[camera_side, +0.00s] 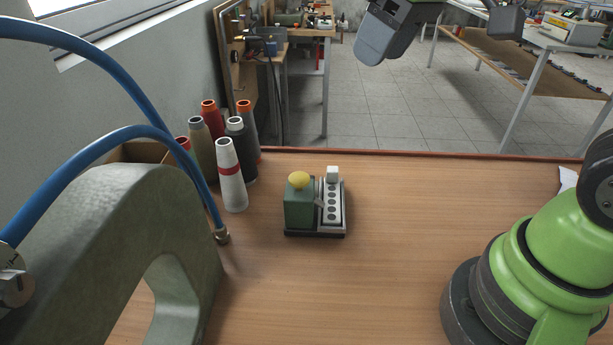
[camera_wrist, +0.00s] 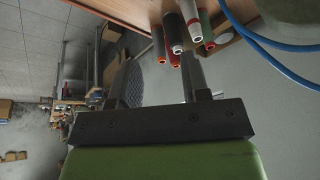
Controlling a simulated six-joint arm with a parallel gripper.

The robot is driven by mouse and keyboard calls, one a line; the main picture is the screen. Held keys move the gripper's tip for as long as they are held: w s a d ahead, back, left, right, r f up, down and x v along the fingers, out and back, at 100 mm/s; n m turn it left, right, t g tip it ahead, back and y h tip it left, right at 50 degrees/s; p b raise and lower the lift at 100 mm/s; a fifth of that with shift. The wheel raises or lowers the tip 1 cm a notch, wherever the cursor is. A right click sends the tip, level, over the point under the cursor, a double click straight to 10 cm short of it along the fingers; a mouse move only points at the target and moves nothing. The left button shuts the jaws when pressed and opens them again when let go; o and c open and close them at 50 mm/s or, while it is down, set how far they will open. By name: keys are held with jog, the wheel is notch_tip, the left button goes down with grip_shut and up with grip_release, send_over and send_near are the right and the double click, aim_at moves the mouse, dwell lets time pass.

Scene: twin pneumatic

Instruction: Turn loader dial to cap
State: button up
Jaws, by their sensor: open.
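The small loader unit stands on the wooden table in the side view. It has a green block (camera_side: 299,210) with a yellow rounded knob (camera_side: 299,180) on top. Beside the block is a pale plate (camera_side: 332,207) with a row of dark round holes and a white block at its far end. A small grey piece lies between block and plate; I cannot tell whether it is the dial, or its setting. My gripper (camera_wrist: 160,66) shows in the wrist view, fingers apart and nothing between them. It is away from the loader, which is not visible in that view.
Several thread spools (camera_side: 231,176) stand left of the loader, also visible in the wrist view (camera_wrist: 172,32). A grey-green arched machine frame (camera_side: 118,225) with blue hoses (camera_side: 147,131) fills the left foreground. The tabletop (camera_side: 400,215) right of the loader is clear.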

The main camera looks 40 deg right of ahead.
jog(key=w+f+n+g, duration=0.2)
jog(key=w+f+n, duration=0.2)
jog(key=w+f, duration=0.35)
jog(key=w+f+n, duration=0.1)
jog(key=f, duration=0.5)
jog(key=w+f+n+g+h, duration=0.1)
jog(key=w+f, duration=0.1)
jog(key=f, duration=0.5)
jog(key=w+f+n+g, duration=0.1)
jog(key=w+f, duration=0.1)
jog(key=f, duration=0.5)
jog(key=shift+w+a+n, duration=0.15)
jog(key=shift+a+n, duration=0.1)
jog(key=shift+n, duration=0.05)
